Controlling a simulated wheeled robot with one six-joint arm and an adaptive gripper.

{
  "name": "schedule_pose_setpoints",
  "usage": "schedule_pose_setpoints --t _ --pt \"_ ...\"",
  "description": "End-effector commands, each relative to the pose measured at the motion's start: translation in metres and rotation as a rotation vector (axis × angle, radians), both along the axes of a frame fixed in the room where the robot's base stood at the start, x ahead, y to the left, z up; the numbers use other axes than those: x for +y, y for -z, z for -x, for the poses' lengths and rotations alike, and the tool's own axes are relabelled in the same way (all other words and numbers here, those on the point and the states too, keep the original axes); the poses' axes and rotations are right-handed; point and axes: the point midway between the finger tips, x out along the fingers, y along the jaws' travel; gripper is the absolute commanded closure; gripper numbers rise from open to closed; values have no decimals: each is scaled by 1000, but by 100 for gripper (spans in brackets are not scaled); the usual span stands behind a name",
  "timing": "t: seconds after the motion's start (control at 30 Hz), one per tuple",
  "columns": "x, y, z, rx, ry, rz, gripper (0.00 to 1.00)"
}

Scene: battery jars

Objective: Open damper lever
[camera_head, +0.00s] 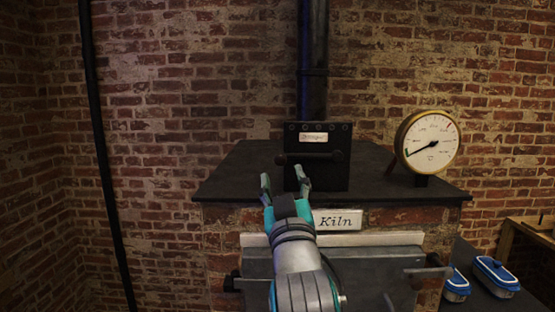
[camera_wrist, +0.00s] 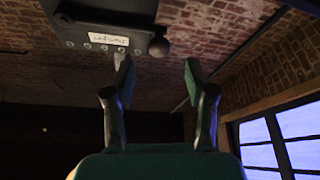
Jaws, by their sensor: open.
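The damper is an upright black box (camera_head: 340,175) with a small white label, standing on the kiln's dark top. Its lever (camera_head: 310,157) is a dark bar lying roughly level across the front, with a round knob (camera_head: 281,159) at its left end. My gripper (camera_head: 283,182) is open and empty, just below and in front of the knob. In the wrist view the damper box (camera_wrist: 100,15) appears upside down, and the knob (camera_wrist: 158,47) shows beyond and between my open fingers (camera_wrist: 158,82). I see no contact.
A round brass-rimmed gauge (camera_head: 430,142) stands on the kiln top (camera_head: 240,170) to the right. A black pipe (camera_head: 313,60) rises behind the damper. The kiln sign (camera_head: 338,220) is below. Blue-lidded containers (camera_head: 496,273) sit at lower right. The kiln top left of the damper is clear.

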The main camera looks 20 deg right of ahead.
Motion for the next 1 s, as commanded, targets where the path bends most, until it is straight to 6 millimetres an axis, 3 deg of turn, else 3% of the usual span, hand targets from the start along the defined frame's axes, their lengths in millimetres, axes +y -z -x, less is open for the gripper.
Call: schedule_pose_setpoints --t 0.2,0.4,0.83,1.0 --pt "-8 -15 -36 1 2 0 45" --pt "-12 -23 -58 1 1 1 45" --pt "-14 -26 -66 0 0 0 45" --pt "-14 -26 -66 0 0 0 85"
